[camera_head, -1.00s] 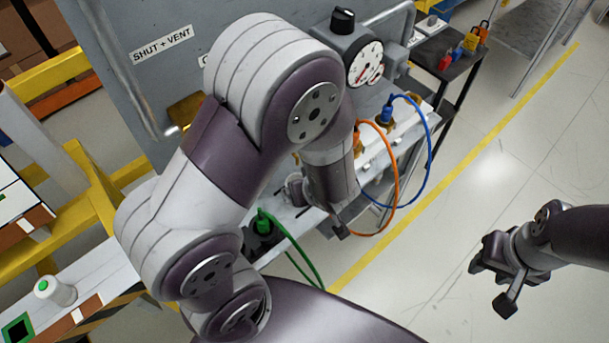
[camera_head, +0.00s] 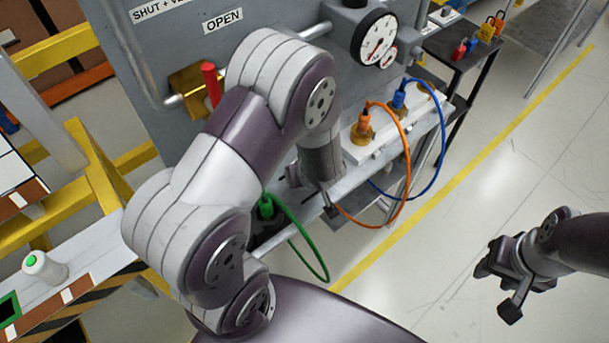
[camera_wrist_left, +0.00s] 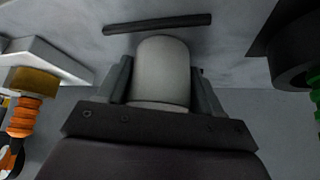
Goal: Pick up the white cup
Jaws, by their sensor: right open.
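A plain whitish cylinder that looks like the white cup (camera_wrist_left: 162,72) stands between the two dark fingers of my left gripper (camera_wrist_left: 163,88) in the left wrist view. The fingers flank its sides closely; whether they press on it I cannot tell. In the head view my left arm hides this cup and most of the left gripper, which is low by the panel's ledge. My right gripper (camera_head: 498,286) is open and empty over the bare floor at the right. A white cylinder with a green top (camera_head: 45,268) stands on the left bench.
A grey panel (camera_head: 130,70) with a gauge (camera_head: 374,40) and a red handle (camera_head: 211,84) stands behind my left arm. Orange (camera_head: 408,160), blue (camera_head: 441,130) and green (camera_head: 318,255) cables loop out near the ledge. Floor at the right is clear.

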